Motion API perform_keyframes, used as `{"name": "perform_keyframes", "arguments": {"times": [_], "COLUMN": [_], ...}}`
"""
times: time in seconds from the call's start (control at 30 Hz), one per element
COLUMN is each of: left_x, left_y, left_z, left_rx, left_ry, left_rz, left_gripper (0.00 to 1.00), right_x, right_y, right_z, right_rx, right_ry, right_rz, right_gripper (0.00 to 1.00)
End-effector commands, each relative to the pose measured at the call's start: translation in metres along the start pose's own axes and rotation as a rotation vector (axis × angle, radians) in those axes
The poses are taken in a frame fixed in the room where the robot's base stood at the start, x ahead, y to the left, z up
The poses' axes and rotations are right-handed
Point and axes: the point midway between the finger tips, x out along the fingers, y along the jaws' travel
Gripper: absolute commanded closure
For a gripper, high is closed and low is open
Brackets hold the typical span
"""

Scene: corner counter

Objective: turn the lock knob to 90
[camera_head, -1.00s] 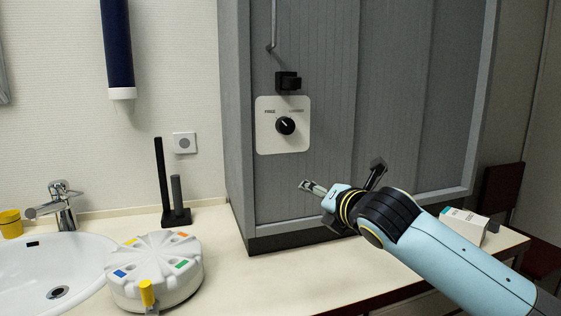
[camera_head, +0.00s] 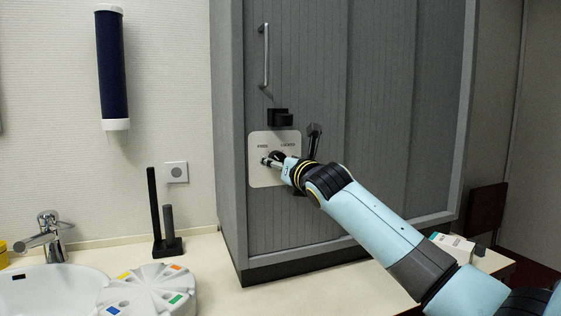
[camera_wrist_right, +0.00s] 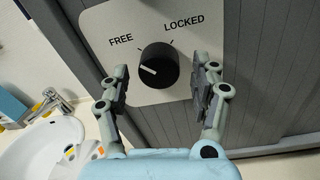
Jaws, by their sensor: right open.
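The lock knob (camera_wrist_right: 158,66) is a black round knob with a white pointer line. It sits on a white plate (camera_wrist_right: 105,30) marked FREE and LOCKED. In the right wrist view the line points left, on the FREE side. My right gripper (camera_wrist_right: 164,82) is open, its fingers on either side of the knob's lower part, with gaps visible; contact is not seen. In the head view the right gripper (camera_head: 270,160) is at the plate (camera_head: 258,142) and partly hides the knob (camera_head: 277,154). My left gripper is not in view.
The plate is on a grey cabinet (camera_head: 400,100) with a vertical handle (camera_head: 265,55) and a black block (camera_head: 280,117) above the plate. A round white organizer (camera_head: 150,290), a black stand (camera_head: 168,247) and a sink (camera_head: 50,290) are at lower left. A small box (camera_head: 452,245) lies right.

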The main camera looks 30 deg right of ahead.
Motion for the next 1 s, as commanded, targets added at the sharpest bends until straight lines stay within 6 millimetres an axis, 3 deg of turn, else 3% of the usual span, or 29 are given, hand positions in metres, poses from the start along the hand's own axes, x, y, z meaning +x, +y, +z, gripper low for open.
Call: {"name": "perform_keyframes", "arguments": {"times": [0.3, 0.73, 1.0], "left_x": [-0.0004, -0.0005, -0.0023], "left_y": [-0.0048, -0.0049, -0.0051], "left_z": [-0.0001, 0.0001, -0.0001], "left_rx": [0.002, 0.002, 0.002], "left_ry": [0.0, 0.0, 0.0], "left_rz": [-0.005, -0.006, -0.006], "left_gripper": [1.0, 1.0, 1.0], "right_x": [0.004, 0.0038, 0.0037], "right_y": [0.0002, 0.0, 0.0002], "right_z": [-0.0002, -0.0002, 0.0001], "right_rx": [0.001, 0.001, 0.028], "right_ry": [0.0, 0.0, 0.0], "right_rz": [0.001, 0.0, 0.0], "right_gripper": [0.36, 0.91, 0.92]}}
